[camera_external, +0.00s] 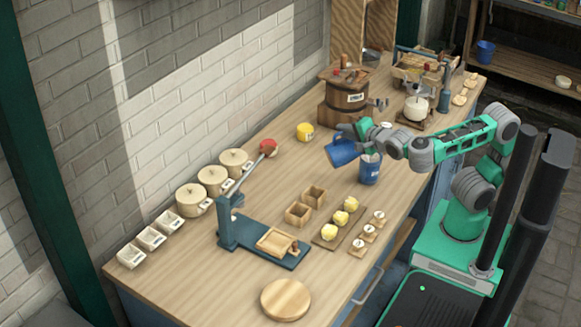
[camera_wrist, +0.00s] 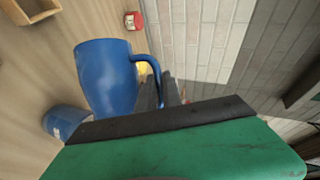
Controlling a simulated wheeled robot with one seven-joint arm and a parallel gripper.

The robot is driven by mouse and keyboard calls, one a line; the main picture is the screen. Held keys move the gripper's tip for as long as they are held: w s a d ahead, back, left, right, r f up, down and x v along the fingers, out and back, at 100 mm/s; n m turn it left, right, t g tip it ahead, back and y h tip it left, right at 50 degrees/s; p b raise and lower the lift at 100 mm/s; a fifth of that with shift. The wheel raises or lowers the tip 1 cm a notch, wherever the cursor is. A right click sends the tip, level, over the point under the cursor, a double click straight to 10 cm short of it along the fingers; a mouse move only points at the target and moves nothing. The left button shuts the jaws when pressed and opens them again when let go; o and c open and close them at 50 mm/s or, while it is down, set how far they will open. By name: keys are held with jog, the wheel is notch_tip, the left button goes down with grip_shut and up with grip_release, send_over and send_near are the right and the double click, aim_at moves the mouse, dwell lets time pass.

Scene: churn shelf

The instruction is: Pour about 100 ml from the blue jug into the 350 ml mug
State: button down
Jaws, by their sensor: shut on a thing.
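A blue jug (camera_external: 342,150) is held by my gripper (camera_external: 361,130) above the bench, tilted, in the external view. The jug (camera_wrist: 105,76) also fills the middle left of the wrist view, with its handle toward my fingers (camera_wrist: 158,92). My gripper is shut on the jug's handle. A blue mug (camera_external: 369,170) with a pale label stands upright on the bench, just right of and below the jug. It shows partly in the wrist view (camera_wrist: 62,122), half hidden behind my gripper. The contents of the jug cannot be seen.
A wooden barrel churn (camera_external: 345,98) and a yellow tin (camera_external: 305,131) stand behind the jug. A blue press (camera_external: 232,225), wooden boxes (camera_external: 299,213) and a board (camera_external: 325,238) with yellow lumps lie toward the front. Bare bench lies left of the mug.

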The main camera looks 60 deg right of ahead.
aim_at(333, 143)
jog(key=shift+s+d+r+m+t+b, duration=0.2)
jog(key=shift+s+d+b, duration=0.2)
jog(key=shift+b, duration=0.7)
jog(key=shift+s+d+r+m+t+b, duration=0.2)
jog(key=shift+d+b, duration=0.25)
jog(key=shift+b, duration=0.65)
jog(key=w+a+r+p, duration=0.1)
jog(key=p, duration=0.4)
jog(key=shift+a+n, duration=0.1)
jog(key=shift+n, duration=0.2)
jog(key=shift+n+g+h, duration=0.4)
jog(key=shift+n+g, duration=0.5)
jog(key=f, duration=0.1)
jog(key=w+a+f+p, duration=0.1)
jog(key=a+f+p, duration=0.1)
jog(key=shift+w+a+f, duration=0.15)
jog(key=shift+w+f, duration=0.1)
jog(key=shift+w, duration=0.1)
jog(key=shift+w+a+f+n+g+h+p, duration=0.15)
jog(key=shift+a+f+n+p, duration=0.1)
jog(key=shift+f, duration=0.15)
jog(key=shift+w+a+f+n+g+h+p, duration=0.1)
jog(key=shift+w+f+n+p, duration=0.05)
jog(key=shift+f+n, duration=0.2)
jog(key=shift+w+a+f+n+g+h+p, duration=0.15)
jog(key=shift+a+f+n+p, duration=0.05)
jog(key=shift+f, duration=0.25)
